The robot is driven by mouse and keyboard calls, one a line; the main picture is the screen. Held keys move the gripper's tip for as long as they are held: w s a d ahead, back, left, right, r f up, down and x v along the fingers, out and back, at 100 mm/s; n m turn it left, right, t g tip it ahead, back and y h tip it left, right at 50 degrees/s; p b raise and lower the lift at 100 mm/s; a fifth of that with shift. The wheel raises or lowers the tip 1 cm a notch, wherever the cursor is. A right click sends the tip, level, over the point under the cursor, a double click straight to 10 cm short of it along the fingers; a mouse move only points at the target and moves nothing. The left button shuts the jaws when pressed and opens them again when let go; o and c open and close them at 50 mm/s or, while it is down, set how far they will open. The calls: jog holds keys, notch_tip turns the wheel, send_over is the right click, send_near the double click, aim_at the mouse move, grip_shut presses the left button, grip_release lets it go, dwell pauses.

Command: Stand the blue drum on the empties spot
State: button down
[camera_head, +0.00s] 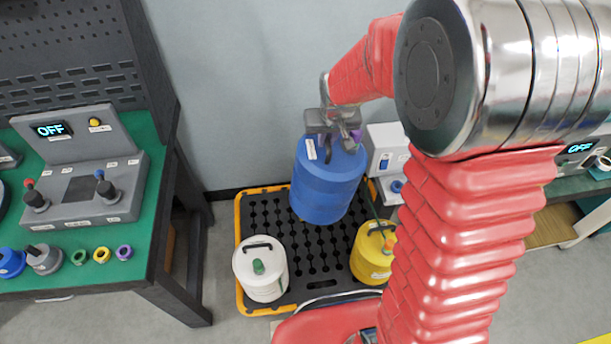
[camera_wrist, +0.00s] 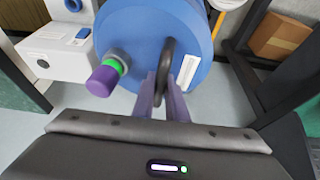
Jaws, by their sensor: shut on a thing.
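The blue drum (camera_head: 325,186) hangs from my gripper (camera_head: 333,135) over the back part of a black spill tray (camera_head: 262,213) with a yellow rim. It looks upright or nearly so, and I cannot tell if its base touches the tray. In the wrist view my gripper (camera_wrist: 165,95) is shut on the dark handle on top of the blue drum (camera_wrist: 150,40). A purple cap (camera_wrist: 101,82) with a green ring shows on the drum's top. I cannot make out a marked empties spot.
A white drum (camera_head: 261,270) stands at the tray's front left, a yellow drum (camera_head: 371,255) at its right. A white machine (camera_head: 388,150) stands behind on the right. A green-topped bench (camera_head: 135,210) with a control box is at left. Open floor lies between bench and tray.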

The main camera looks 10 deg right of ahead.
jog(key=shift+w+a, duration=0.15)
jog(key=shift+w, duration=0.05)
jog(key=shift+a, duration=0.15)
jog(key=shift+w+f+n, duration=0.2)
jog(key=shift+w+n, duration=0.1)
jog(key=w+d+f+n+y, duration=0.1)
jog(key=w+f+n+y, duration=0.2)
jog(key=w+f+n, duration=0.9)
jog(key=w+f+n+g+y, duration=0.1)
jog(key=w+f+n, duration=0.1)
jog(key=f, duration=1.1)
jog(key=w+f+n+g, duration=0.2)
jog(key=f+n, duration=0.1)
jog(key=f, duration=1.1)
jog(key=shift+a+n+g+y, duration=0.3)
jog(key=shift+n+y, duration=0.1)
jog(key=shift+f, duration=0.2)
